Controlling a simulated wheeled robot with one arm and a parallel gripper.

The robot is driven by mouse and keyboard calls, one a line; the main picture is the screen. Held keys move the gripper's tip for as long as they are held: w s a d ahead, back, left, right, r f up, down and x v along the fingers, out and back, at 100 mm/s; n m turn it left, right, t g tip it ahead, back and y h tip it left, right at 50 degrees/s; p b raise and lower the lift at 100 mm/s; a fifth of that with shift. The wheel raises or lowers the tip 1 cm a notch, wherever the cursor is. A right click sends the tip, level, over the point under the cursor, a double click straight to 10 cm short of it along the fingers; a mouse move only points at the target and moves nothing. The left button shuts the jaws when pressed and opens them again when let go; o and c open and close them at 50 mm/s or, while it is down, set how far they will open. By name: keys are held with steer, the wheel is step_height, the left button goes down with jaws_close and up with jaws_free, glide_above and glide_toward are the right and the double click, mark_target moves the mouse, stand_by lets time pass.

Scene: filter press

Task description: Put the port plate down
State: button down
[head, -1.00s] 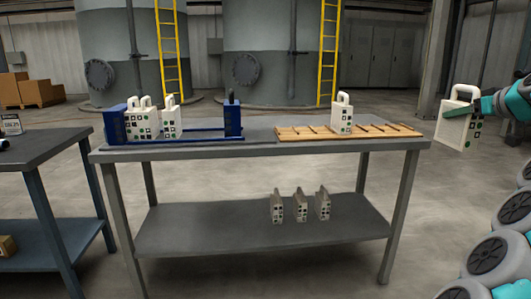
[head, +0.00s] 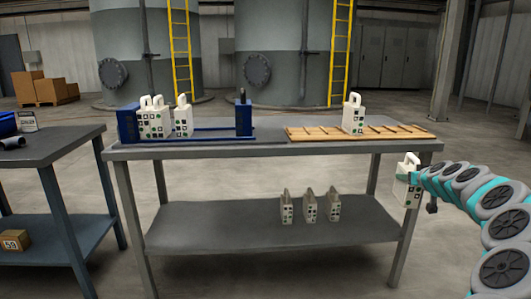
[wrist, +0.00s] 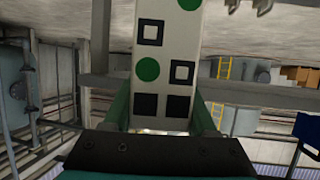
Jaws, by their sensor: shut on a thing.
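A white port plate (head: 405,188) with a top handle and dark square and green round marks is in my gripper (head: 414,178). It hangs upright just off the table's front right corner, lower than the tabletop. In the wrist view the plate (wrist: 165,62) fills the middle, and the gripper (wrist: 165,112) is shut on it from both sides. Similar white plates (head: 153,122) stand in the blue press frame (head: 215,137) at the table's left. One more marked plate (head: 353,116) stands upright on the slotted wooden rack (head: 310,134) at the right.
The grey table (head: 240,152) has a lower shelf (head: 230,225) with three smaller, duller plates (head: 310,207). A second table (head: 50,145) stands at the left. Most of the wooden rack's slots are empty. Tanks and yellow ladders stand behind. The floor around the table is clear.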

steer(key=a+f, duration=0.7)
steer(key=f, duration=0.2)
steer(key=s+a+f, duration=0.3)
steer(key=a+f, duration=0.1)
steer(key=a, duration=0.4)
steer(key=s+a+f+y, duration=0.1)
steer(key=s+a+f, duration=0.2)
steer(key=a, duration=0.5)
steer(key=s+a+f+n, duration=0.1)
steer(key=a+f, duration=0.3)
steer(key=a, duration=0.4)
steer(key=shift+s+a+f, duration=0.3)
steer(key=shift+s+f, duration=0.1)
steer(key=shift+s, duration=0.5)
